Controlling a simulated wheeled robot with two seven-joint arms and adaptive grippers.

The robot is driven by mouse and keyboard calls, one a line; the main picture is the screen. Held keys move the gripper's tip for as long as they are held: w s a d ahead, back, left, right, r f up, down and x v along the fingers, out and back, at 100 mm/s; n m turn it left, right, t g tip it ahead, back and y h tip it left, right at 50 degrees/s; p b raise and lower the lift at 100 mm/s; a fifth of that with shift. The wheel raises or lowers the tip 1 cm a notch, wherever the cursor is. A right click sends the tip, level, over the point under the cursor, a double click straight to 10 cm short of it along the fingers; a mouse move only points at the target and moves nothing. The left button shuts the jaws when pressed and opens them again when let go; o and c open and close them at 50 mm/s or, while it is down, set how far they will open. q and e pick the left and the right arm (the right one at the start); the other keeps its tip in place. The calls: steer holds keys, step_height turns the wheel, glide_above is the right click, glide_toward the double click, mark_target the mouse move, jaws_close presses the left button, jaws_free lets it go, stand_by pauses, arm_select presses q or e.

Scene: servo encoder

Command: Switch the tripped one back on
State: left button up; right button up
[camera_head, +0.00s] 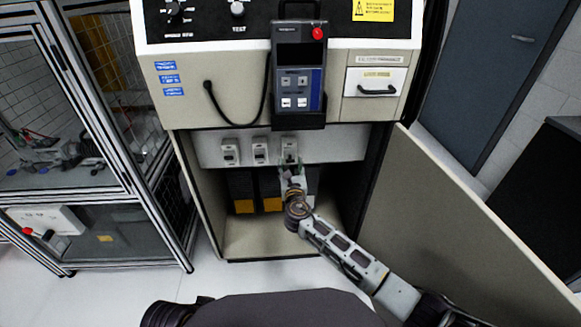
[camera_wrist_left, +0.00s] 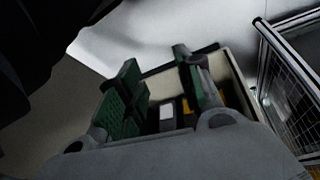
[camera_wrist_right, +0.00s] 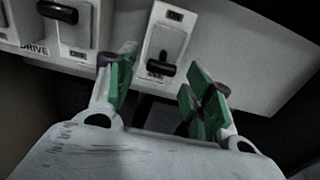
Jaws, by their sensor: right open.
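Three white breakers sit in a row inside the open cabinet: a left one (camera_head: 230,152), a middle one (camera_head: 260,150) and a right one (camera_head: 290,146). In the right wrist view the right breaker (camera_wrist_right: 174,34) has its black lever (camera_wrist_right: 161,69) at the lower end of its plate. The middle breaker (camera_wrist_right: 80,38) has its lever higher up. My right gripper (camera_head: 291,172) is open and empty, just below and in front of the right breaker; its green-padded fingers (camera_wrist_right: 160,92) stand apart. My left gripper (camera_wrist_left: 160,88) shows only in its wrist view, open and empty.
The cabinet door (camera_head: 470,230) is swung open at the right. A teach pendant (camera_head: 299,75) hangs above the breakers, with a looping cable. Black boxes with yellow labels (camera_head: 244,206) stand in the lower compartment. A fenced cell (camera_head: 70,150) is at the left.

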arm_select(q)
step_height(320, 180, down, 2)
steer(key=shift+w+d+f, duration=0.1)
arm_select(e)
steer(key=shift+w, duration=0.7)
arm_select(q)
steer(key=shift+r, duration=0.2)
arm_select(e)
steer(key=shift+c, duration=0.2)
steer(key=c, duration=1)
arm_select(q)
steer(key=shift+r, duration=0.15)
arm_select(e)
steer(key=shift+r, duration=0.1)
